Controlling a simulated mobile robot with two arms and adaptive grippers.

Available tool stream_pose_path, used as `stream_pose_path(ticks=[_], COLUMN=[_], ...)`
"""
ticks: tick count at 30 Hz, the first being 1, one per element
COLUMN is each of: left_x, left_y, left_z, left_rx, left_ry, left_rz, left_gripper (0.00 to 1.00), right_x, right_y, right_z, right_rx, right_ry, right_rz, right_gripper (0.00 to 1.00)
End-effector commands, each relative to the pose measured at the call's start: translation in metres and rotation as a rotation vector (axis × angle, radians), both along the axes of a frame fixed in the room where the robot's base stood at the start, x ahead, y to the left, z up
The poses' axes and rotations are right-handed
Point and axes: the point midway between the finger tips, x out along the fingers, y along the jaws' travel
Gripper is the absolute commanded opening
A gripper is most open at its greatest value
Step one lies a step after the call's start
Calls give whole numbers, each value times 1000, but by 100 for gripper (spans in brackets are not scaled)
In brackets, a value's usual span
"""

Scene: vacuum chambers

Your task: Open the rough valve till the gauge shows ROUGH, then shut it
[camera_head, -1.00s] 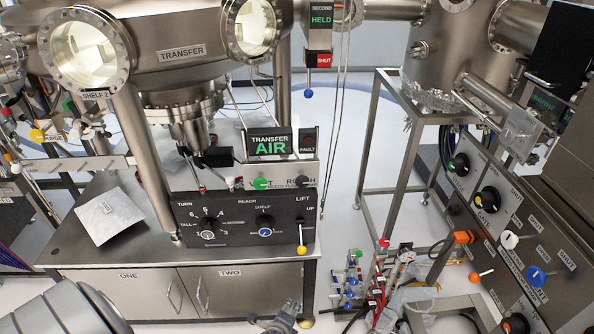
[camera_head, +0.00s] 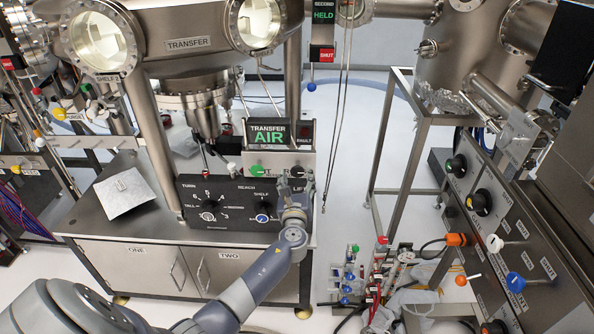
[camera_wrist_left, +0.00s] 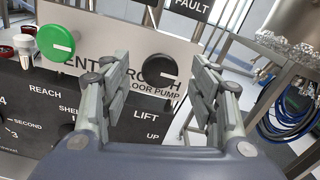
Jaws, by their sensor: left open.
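The rough valve is a black round knob (camera_wrist_left: 158,73) with a pale mark, above a ROUGH, FLOOR PUMP label in the left wrist view. My left gripper (camera_wrist_left: 155,80) is open, its fingers on either side of the knob in that picture. I cannot tell whether they touch it. The gauge (camera_head: 267,136) reads TRANSFER AIR in green. My right gripper is not in view.
A green knob (camera_wrist_left: 55,42) sits left of the rough knob. Below is a black panel (camera_head: 228,202) with TURN, REACH and LIFT controls. A FAULT box (camera_head: 306,131) stands beside the gauge. A metal frame (camera_head: 382,190) stands to the right, and valve panels (camera_head: 510,225) farther right.

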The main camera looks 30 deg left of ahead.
Motion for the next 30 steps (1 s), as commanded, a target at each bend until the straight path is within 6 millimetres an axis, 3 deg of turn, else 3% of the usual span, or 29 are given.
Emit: stream_pose_path(ticks=[9,21,27,30], left_x=[30,34,34,34], left_y=[19,21,21,21], left_z=[-1,-1,-1,-1], left_rx=[0,-3,-3,-3], left_ry=[0,1,1,1], left_rz=[1,0,0,0], left_gripper=[56,56,11,11], right_x=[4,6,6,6], right_y=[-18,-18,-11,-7], right_z=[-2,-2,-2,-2], right_rx=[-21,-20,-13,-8], right_ry=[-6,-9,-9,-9], right_rz=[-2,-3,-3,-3], right_gripper=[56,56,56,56])
